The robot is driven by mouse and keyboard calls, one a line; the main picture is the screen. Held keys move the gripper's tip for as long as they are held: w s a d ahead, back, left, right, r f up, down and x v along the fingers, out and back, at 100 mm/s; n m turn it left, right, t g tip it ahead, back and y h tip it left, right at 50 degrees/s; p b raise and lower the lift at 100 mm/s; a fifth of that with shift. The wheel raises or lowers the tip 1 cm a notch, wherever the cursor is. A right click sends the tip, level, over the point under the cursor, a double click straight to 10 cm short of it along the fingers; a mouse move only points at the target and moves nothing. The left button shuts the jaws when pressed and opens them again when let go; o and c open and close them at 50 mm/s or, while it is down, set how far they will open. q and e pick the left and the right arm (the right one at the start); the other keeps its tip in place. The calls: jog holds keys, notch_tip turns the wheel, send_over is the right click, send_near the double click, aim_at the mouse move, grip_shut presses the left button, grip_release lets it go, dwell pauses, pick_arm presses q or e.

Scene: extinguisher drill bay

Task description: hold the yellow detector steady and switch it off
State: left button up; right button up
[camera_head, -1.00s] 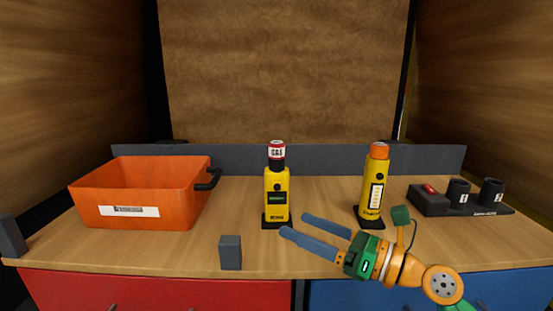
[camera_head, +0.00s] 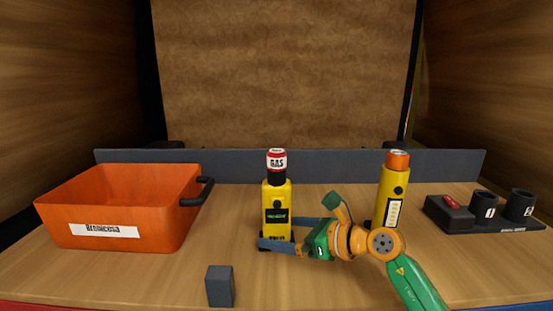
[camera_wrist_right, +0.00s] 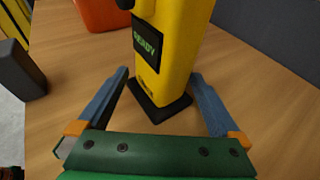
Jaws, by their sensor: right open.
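The yellow detector (camera_head: 286,200) stands upright on a small black base near the middle of the bench, with a red-and-white cap marked GAS. In the right wrist view the detector (camera_wrist_right: 178,45) shows a dark screen with green letters that look like READY. A dark button sits above the screen. My right gripper (camera_head: 279,234) is open low at the detector, one finger on each side of its lower body. In the wrist view gaps show between the fingers (camera_wrist_right: 160,76) and the body. My left gripper is not in view.
An orange bin (camera_head: 120,211) stands left. A dark grey block (camera_head: 220,287) sits near the front edge. A yellow cylinder with an orange cap (camera_head: 391,190) stands close behind my right arm. A black holder with a red switch and two cups (camera_head: 487,212) is at the right.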

jog(key=shift+a, duration=0.15)
jog(key=c, duration=0.9)
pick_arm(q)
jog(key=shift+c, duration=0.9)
pick_arm(e)
jog(key=shift+c, duration=0.9)
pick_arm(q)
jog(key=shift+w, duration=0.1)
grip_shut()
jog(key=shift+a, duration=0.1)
